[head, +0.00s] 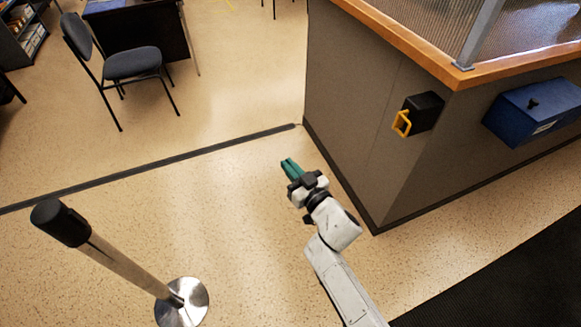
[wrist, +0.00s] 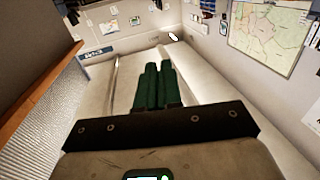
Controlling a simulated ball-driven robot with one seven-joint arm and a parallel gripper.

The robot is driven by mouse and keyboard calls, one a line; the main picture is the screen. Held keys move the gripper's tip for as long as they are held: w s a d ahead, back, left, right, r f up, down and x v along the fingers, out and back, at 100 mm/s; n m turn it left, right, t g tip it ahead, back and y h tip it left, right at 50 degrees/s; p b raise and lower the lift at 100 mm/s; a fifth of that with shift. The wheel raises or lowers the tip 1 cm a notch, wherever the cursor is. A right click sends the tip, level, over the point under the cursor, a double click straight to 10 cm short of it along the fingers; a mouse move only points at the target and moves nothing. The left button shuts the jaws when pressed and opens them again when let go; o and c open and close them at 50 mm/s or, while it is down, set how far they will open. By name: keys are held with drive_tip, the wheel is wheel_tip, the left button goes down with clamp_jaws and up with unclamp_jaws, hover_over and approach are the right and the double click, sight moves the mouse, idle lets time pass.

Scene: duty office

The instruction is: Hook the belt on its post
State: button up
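The post (head: 125,266) stands at the lower left of the head view, with a black head (head: 60,222) and a round metal base. A black box (head: 425,110) on the counter's side panel carries a yellow loop-shaped end piece (head: 402,123); it looks like the belt's housing, and no belt stretches out from it. My gripper (head: 290,168) is in the open space between post and counter, left of the yellow piece and apart from both. Its green fingers (wrist: 157,84) lie side by side, shut, with nothing seen between them. Neither post nor yellow piece shows clearly in the wrist view.
The counter (head: 365,110) with a wooden top fills the upper right. A blue box (head: 537,110) hangs on its right side. A chair (head: 130,65) and desk stand at the upper left. A dark strip (head: 150,170) crosses the floor. The floor between post and counter is clear.

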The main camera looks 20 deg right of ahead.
drive_tip(key=o, duration=0.4)
drive_tip(key=s+d+p, duration=0.1)
drive_tip(key=s+d, duration=0.1)
drive_tip(key=s, duration=0.8)
drive_tip(key=shift+s, duration=0.3)
drive_tip(key=shift+d, duration=0.1)
